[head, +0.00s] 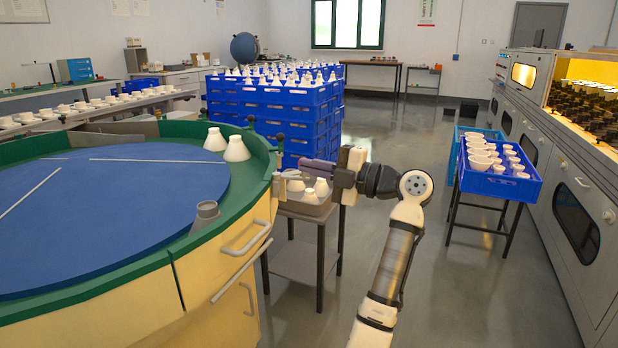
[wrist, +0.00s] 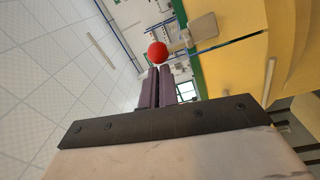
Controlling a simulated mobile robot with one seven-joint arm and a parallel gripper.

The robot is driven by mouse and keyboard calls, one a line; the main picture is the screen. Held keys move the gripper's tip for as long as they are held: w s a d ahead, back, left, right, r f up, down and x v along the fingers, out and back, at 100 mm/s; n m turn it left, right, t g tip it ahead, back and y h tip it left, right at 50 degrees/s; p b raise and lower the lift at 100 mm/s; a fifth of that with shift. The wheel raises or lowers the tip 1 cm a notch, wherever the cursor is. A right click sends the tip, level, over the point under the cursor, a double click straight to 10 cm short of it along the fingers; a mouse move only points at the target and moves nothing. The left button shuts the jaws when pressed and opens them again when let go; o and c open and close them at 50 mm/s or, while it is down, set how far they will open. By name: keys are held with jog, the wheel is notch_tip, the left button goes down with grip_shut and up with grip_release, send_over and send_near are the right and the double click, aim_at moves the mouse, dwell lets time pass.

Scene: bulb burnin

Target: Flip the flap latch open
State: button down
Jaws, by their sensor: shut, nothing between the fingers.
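The latch's red ball knob (wrist: 158,53) shows in the wrist view, on a short metal arm that runs to a pale grey plate (wrist: 203,27) on the yellow housing. My gripper (wrist: 160,70) is shut and empty, its purple fingertips very close to the knob; I cannot tell whether they touch. In the head view my gripper (head: 303,163) points left at the right side of the round yellow machine (head: 222,268), beside its green rim. The red knob cannot be made out there.
A small side table (head: 321,228) with white cups in a tray stands just under my gripper. Stacked blue crates (head: 268,113) of white pieces stand behind. A blue crate (head: 490,186) on a stand is at right, with open floor between.

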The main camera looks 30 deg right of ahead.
jog(key=shift+w+d+b, duration=0.35)
jog(key=shift+w+d, duration=0.1)
jog(key=shift+d, duration=0.15)
jog(key=shift+d+r, duration=0.1)
jog(key=shift+d, duration=0.1)
jog(key=r+v, duration=0.1)
jog(key=v, duration=1.2)
jog(key=shift+s+a+f+p, duration=0.3)
jog(key=shift+s+p, duration=0.1)
jog(key=shift+s, duration=0.1)
